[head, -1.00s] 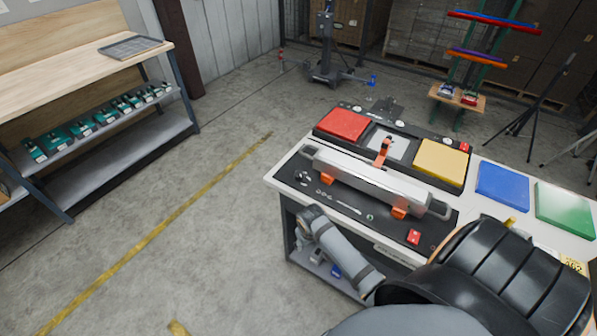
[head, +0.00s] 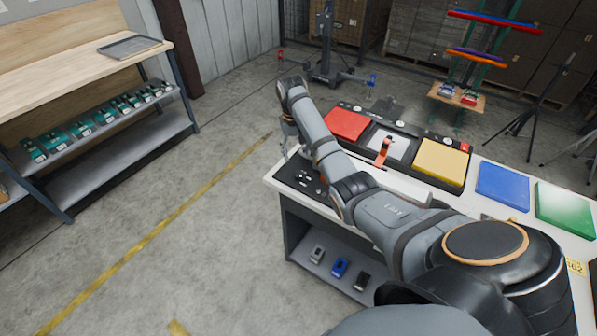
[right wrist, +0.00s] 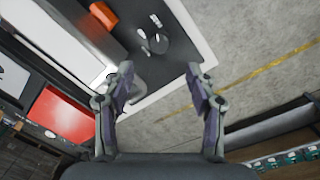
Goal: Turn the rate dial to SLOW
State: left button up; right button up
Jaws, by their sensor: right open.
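A dark round dial (right wrist: 157,43) with pale marks beside it sits on the black panel (right wrist: 185,73) at the left end of the workbench. In the head view the dial area (head: 305,180) shows small, just right of my gripper. I cannot read its labels or its setting. My right gripper (head: 287,145) hangs over the bench's left end, and its arm crosses the bench. In the right wrist view the gripper (right wrist: 160,70) is open and empty, its fingers apart, with the dial beyond the fingertips. My left gripper is not in view.
Blue (head: 502,187) and green (head: 564,206) pads lie at right. My arm hides most of the long bar. Floor left of the bench is free.

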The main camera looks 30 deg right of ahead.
aim_at(299, 174)
jog(key=f, duration=0.6)
jog(key=f+p, duration=0.1)
jog(key=f, duration=0.3)
jog(key=shift+s+d, duration=0.1)
jog(key=shift+d, duration=0.25)
jog(key=c, duration=1.2)
